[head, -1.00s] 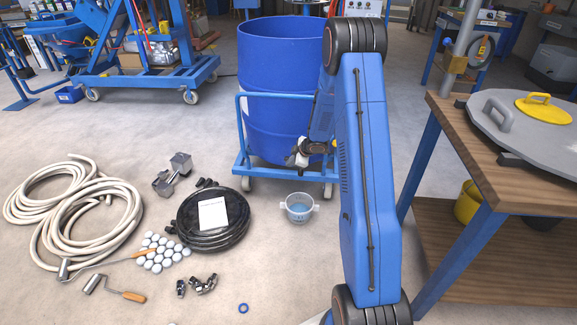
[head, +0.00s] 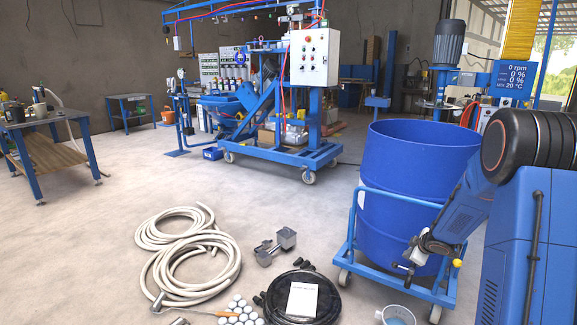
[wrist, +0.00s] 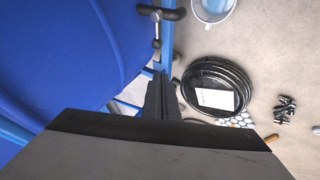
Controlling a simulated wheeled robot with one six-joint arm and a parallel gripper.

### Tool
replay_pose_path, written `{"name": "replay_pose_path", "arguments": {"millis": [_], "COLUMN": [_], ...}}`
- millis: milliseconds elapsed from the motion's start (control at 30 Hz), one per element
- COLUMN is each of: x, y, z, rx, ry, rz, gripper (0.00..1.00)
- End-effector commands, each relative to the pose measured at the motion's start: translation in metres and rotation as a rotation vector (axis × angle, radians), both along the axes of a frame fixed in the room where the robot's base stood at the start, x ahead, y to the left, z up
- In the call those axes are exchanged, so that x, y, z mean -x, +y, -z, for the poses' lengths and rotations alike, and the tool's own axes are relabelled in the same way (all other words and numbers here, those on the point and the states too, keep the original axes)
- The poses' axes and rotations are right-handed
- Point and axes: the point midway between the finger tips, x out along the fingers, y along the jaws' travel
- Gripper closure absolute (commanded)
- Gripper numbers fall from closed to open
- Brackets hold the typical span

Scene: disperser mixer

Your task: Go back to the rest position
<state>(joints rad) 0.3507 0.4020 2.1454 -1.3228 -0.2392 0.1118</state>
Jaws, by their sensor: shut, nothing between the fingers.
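My gripper shows in the wrist view (wrist: 161,97) as two dark fingers close together, shut with nothing between them. In the head view my blue arm fills the right edge, and its wrist end is in front of the blue drum (head: 418,165). The drum is open at the top and stands on a blue wheeled trolley (head: 347,262). In the wrist view the drum (wrist: 70,50) is close on the left of my fingers. I cannot tell whether my arm touches the drum or trolley.
Coiled white hoses (head: 150,270), a black hose coil (head: 335,308) with a paper on it, a metal block (head: 275,245) and a clear bucket (head: 396,315) lie on the floor. A blue machine frame (head: 275,150) stands behind. The floor at left is clear, before a wooden-shelved table (head: 60,152).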

Motion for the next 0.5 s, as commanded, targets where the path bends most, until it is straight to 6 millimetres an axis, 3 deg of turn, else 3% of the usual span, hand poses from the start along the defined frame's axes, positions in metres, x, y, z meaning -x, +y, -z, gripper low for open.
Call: {"name": "replay_pose_path", "arguments": {"millis": [33, 200, 500], "x": [0.004, 0.025, 0.082], "y": [0.002, 0.004, 0.016], "z": [-0.019, -0.072, -0.150], "rx": [0.012, 0.038, 0.040], "ry": [-0.015, -0.043, -0.071], "rz": [0.031, 0.151, 0.351], "gripper": [1.00, 1.00, 1.00]}}
